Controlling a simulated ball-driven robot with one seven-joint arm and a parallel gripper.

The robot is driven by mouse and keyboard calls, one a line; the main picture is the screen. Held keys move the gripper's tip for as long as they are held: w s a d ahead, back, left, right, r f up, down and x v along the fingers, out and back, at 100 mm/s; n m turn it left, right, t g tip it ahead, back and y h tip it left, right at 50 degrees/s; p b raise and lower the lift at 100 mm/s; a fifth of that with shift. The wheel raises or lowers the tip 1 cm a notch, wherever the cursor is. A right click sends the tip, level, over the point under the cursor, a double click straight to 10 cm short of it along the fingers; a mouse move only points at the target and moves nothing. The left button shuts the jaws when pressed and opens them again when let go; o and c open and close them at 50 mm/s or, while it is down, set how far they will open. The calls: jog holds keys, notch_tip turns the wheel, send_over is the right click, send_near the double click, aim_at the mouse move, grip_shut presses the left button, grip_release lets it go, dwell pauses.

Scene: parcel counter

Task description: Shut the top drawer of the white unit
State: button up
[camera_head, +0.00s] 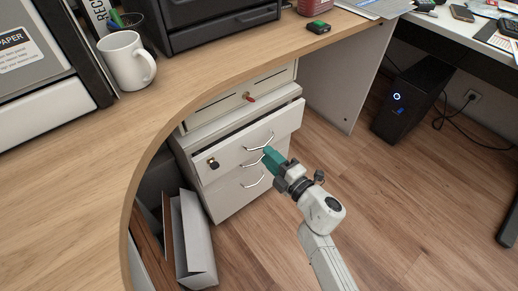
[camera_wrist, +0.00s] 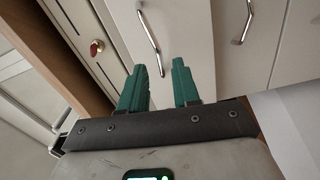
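The white unit (camera_head: 238,197) stands under the curved desk. Its top drawer (camera_head: 232,153) juts out past the fronts below, with a dark gap behind its upper edge. The drawer has a curved metal handle (camera_head: 258,143) and a small dark lock or latch at its left. My gripper (camera_head: 268,154), with teal fingers, is at the drawer front by the lower part of this handle. In the wrist view the fingers (camera_wrist: 159,75) are apart, with the end of a handle (camera_wrist: 151,40) showing between or just beyond their tips. Whether they touch it I cannot tell.
A box with a red knob (camera_head: 249,97) rests above the drawers under the desk edge (camera_head: 190,95). A grey open carton (camera_head: 194,240) stands left of the unit. Wood floor (camera_head: 400,215) is free to the right; a black computer (camera_head: 412,100) stands farther back.

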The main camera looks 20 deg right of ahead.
aim_at(260, 147)
jog(key=shift+b+x, duration=0.7)
jog(key=shift+x, duration=1.9)
jog(key=shift+c, duration=0.3)
grip_shut()
